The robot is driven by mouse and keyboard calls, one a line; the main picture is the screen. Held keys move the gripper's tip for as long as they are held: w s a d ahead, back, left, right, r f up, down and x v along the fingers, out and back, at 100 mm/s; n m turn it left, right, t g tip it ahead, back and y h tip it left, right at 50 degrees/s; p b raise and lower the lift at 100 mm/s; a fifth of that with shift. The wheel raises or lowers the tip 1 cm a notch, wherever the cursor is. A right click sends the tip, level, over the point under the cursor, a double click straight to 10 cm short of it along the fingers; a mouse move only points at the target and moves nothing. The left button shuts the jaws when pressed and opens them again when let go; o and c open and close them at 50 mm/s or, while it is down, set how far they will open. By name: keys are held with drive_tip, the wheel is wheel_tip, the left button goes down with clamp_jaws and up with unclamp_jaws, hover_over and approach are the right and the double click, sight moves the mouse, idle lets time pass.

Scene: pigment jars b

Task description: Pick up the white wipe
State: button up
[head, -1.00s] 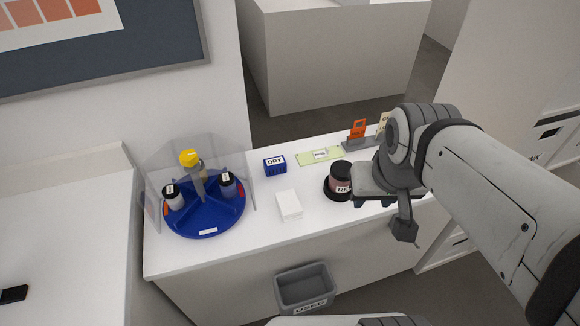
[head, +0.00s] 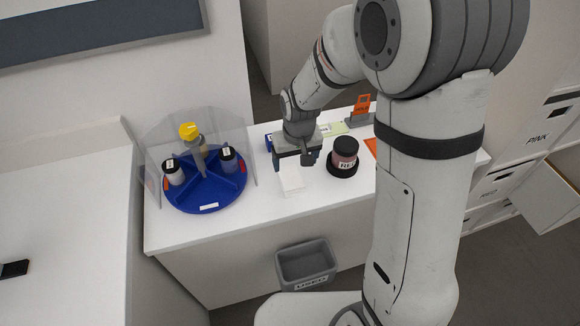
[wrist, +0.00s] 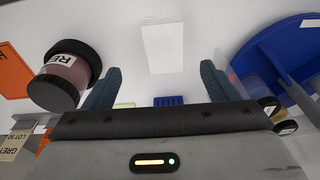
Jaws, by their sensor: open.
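The white wipe (head: 290,179) lies flat on the white counter, between the blue turntable and the red-labelled jar. In the wrist view the wipe (wrist: 164,48) shows whole, ahead of the fingertips and between their lines. My gripper (head: 297,164) is over the back part of the wipe in the head view and hides some of it. In the wrist view my gripper (wrist: 160,74) has its two blue fingers wide apart with nothing between them. I cannot tell how high it is above the wipe.
A dark-lidded jar (head: 344,158) labelled RE stands close to the right of my gripper. The blue divided turntable (head: 205,190) with bottles and a clear shield stands to the left. A grey bin (head: 305,265) is below the counter front. The counter in front of the wipe is clear.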

sight(290, 177)
drive_tip(key=shift+w+a+f, duration=0.15)
drive_tip(key=shift+a+f, duration=0.15)
drive_tip(key=shift+f, duration=0.3)
drive_tip(key=shift+w+a+f, duration=0.15)
drive_tip(key=shift+a+f, duration=0.15)
drive_tip(key=shift+f, duration=0.25)
drive_tip(key=shift+a+f, duration=0.1)
drive_tip(key=shift+f, duration=0.3)
drive_tip(key=shift+w+f+p, duration=0.2)
drive_tip(key=shift+f+p, duration=0.1)
drive_tip(key=shift+f, duration=0.85)
drive_tip(key=shift+w+f+p, duration=0.25)
drive_tip(key=shift+f+p, duration=0.1)
drive_tip(key=shift+f, duration=0.8)
drive_tip(key=shift+w+f+p, duration=0.2)
drive_tip(key=shift+f+p, duration=0.1)
drive_tip(key=shift+f, duration=0.85)
drive_tip(key=shift+c, duration=0.2)
drive_tip(key=c, duration=1.1)
drive_tip(key=shift+r, duration=0.15)
